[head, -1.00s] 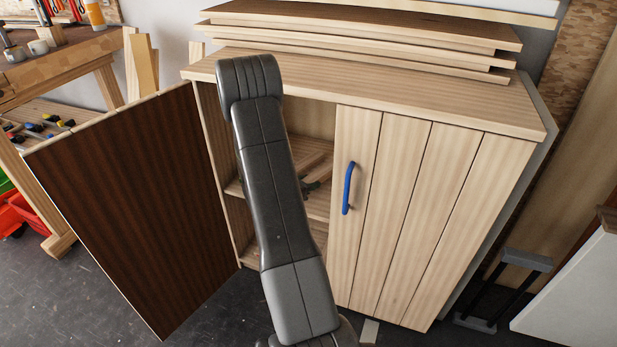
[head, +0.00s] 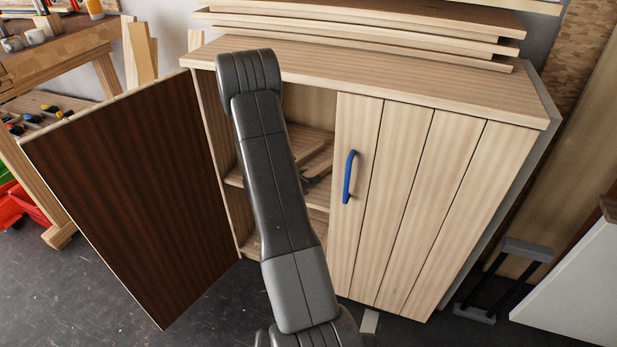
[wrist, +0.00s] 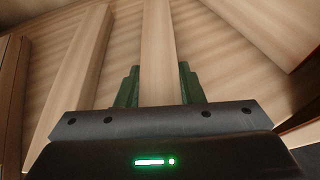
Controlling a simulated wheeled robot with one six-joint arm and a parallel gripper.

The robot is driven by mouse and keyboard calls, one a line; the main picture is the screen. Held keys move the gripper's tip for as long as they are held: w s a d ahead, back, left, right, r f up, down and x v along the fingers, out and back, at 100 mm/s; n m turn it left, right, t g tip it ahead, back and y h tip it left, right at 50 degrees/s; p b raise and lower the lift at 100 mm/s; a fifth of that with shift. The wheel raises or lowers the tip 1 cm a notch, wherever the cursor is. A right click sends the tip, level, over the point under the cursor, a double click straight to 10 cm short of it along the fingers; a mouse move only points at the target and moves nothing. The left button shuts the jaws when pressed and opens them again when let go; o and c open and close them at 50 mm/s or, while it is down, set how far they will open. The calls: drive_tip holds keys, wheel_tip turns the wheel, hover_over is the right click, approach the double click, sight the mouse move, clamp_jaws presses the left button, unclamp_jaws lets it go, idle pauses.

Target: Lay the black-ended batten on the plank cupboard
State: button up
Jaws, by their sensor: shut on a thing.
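The plank cupboard (head: 411,205) stands ahead of me, its left door (head: 135,190) swung open and its right door shut. My gripper shows in the wrist view (wrist: 158,88), its green fingers shut on a pale wooden batten (wrist: 159,40) that runs away from me. No black end shows on this batten in view. A second pale batten (wrist: 75,85) lies to its left, apart from it. In the head view my arm hides most of the open bay; part of a wooden piece (head: 318,158) shows over the inner shelf.
The right door has a blue handle (head: 349,176). Stacked boards (head: 370,32) lie along the back of the cupboard top (head: 400,85); its front strip is clear. A workbench (head: 60,55) stands at the left. A black-and-grey frame (head: 503,280) stands on the floor at the right.

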drive_tip(key=shift+f+b, duration=0.4)
drive_tip(key=shift+b, duration=0.1)
drive_tip(key=o, duration=1.2)
